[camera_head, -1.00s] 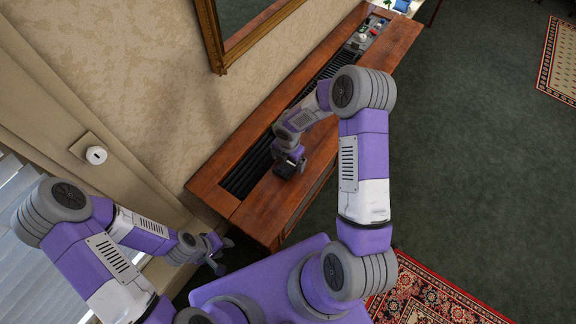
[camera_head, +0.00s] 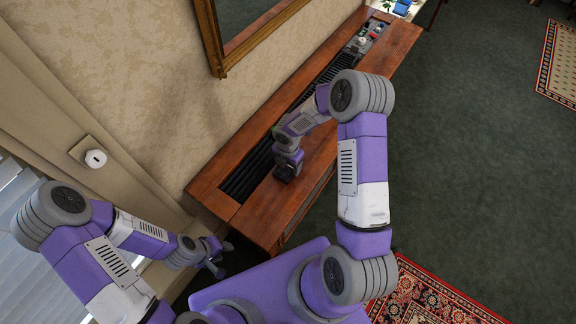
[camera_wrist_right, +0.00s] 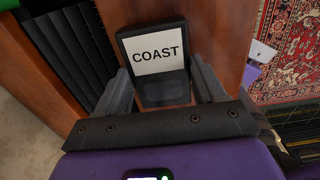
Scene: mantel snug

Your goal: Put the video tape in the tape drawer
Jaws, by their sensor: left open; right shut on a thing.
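A black video tape (camera_wrist_right: 155,50) with a white label reading "COAST" sits between the fingers of my right gripper (camera_wrist_right: 160,78), which is shut on it. In the head view, the right gripper (camera_head: 288,172) is over the wooden top of a long cabinet (camera_head: 255,205), close beside a long dark slot. I cannot tell whether the tape touches the wood. My left gripper (camera_head: 216,260) is open and empty, low beside the near end of the cabinet. I cannot clearly make out a tape drawer; the cabinet's front is seen steeply and partly behind my right arm.
The slot (camera_head: 245,178) in the cabinet holds dark upright slats, also at left in the wrist view (camera_wrist_right: 68,45). Small objects (camera_head: 362,40) stand at the slot's far end. A gold-framed mirror (camera_head: 225,60) hangs on the wall. Green carpet right of the cabinet is open.

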